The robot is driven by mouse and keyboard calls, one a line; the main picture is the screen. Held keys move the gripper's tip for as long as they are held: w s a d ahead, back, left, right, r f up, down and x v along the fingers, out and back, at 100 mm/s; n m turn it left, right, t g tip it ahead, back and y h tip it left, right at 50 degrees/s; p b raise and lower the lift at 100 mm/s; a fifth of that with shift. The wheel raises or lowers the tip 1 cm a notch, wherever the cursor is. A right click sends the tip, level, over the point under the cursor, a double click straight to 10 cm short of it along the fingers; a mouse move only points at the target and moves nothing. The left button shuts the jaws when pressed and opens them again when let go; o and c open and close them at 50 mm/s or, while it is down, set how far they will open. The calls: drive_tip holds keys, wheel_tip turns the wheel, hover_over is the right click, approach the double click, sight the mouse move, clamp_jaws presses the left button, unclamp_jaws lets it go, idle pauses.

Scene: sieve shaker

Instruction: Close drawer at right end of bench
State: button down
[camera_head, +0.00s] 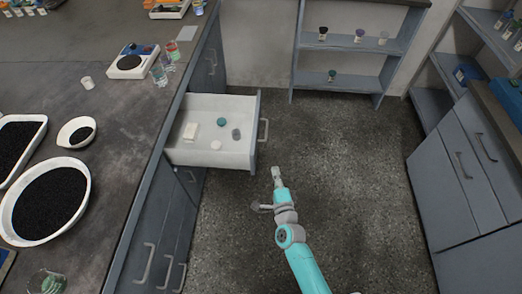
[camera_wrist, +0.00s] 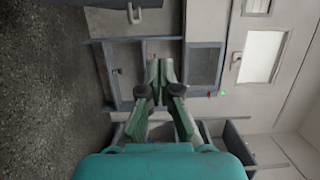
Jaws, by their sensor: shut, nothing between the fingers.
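The drawer (camera_head: 210,159) is pulled out from the bench on its right side, in the head view. Its grey front panel faces right and carries a metal handle (camera_head: 264,131). Several small things lie inside it. My gripper (camera_head: 276,171) is over the floor, just right of and a little nearer than the drawer front, apparently apart from it. In the wrist view my gripper (camera_wrist: 160,65) shows its fingertips together with nothing held. A handle on a pale panel shows at the top of that view; I cannot tell whether it is this drawer's.
The bench (camera_head: 113,105) fills the left, with bowls, a scale (camera_head: 132,62) and beakers on top. More handled fronts lie below it. A shelf unit (camera_head: 350,50) stands at the back. Grey cabinets (camera_head: 455,175) stand at the right. The floor (camera_head: 350,150) between is clear.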

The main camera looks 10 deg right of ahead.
drive_tip(key=w+a, duration=0.3)
drive_tip(key=w, duration=0.8)
idle(0.3)
drive_tip(key=shift+w+a, duration=0.1)
